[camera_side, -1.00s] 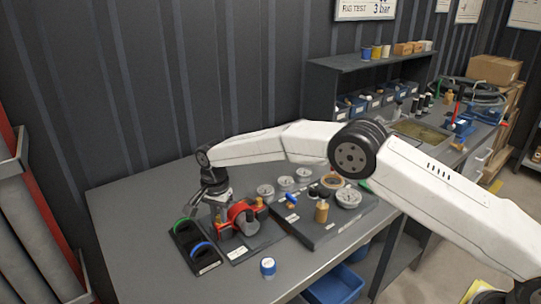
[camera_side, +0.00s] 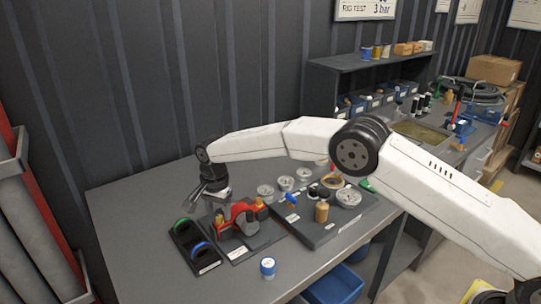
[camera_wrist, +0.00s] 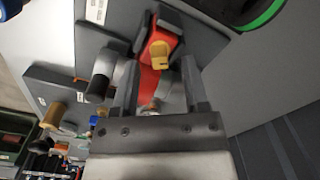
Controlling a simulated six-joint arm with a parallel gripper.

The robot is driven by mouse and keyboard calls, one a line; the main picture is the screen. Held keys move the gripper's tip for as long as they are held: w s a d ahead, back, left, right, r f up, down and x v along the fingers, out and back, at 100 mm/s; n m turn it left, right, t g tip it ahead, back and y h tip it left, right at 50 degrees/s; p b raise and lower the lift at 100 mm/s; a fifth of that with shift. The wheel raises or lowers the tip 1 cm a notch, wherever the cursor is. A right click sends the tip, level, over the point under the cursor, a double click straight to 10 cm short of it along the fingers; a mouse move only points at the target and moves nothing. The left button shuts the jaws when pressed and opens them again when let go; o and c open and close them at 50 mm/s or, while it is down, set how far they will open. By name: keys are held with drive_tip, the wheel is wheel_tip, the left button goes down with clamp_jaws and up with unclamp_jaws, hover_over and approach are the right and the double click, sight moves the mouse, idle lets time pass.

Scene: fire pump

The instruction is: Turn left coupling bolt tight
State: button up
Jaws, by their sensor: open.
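The red coupling (camera_side: 241,209) sits on a dark base plate on the bench, with a grey rounded body in front of it. One yellow bolt (camera_side: 258,200) shows at its right end and a second, the left bolt (camera_side: 219,217), shows small at its left end. In the wrist view a yellow bolt head (camera_wrist: 159,54) stands on the red coupling (camera_wrist: 165,40). My gripper (camera_side: 200,203) is tilted, just above and left of the coupling. Its fingers are apart and empty; in the wrist view the gripper (camera_wrist: 159,66) frames the bolt, but contact cannot be told.
A dark holder with a green ring (camera_side: 183,224) and a blue ring (camera_side: 201,248) lies left of the coupling. A gauge board (camera_side: 325,225) with several gauges and fittings lies to the right. A blue-and-white can (camera_side: 268,267) stands in front. The bench's left end is clear.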

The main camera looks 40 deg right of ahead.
sight(220, 216)
drive_tip(key=shift+r, duration=3.35)
drive_tip(key=shift+d, duration=0.1)
drive_tip(key=s+d+n, duration=0.1)
drive_tip(key=d, duration=0.1)
drive_tip(key=s+d+r+n, duration=0.1)
drive_tip(key=d, duration=0.1)
drive_tip(key=s+d, duration=0.2)
drive_tip(key=shift+s+r+n+t, duration=0.1)
drive_tip(key=shift+r+n+t, duration=0.1)
drive_tip(key=shift+n+t, duration=0.15)
drive_tip(key=s+d+f+n+t, duration=0.1)
drive_tip(key=s+d+n, duration=0.3)
drive_tip(key=s, duration=0.9)
drive_tip(key=s+d+f+n+t, duration=0.1)
drive_tip(key=s+d+n, duration=0.3)
drive_tip(key=s+d, duration=0.4)
drive_tip(key=s+f, duration=0.1)
drive_tip(key=s, duration=0.5)
drive_tip(key=shift+d+n, duration=0.25)
drive_tip(key=shift+n, duration=0.1)
drive_tip(key=shift+r, duration=0.1)
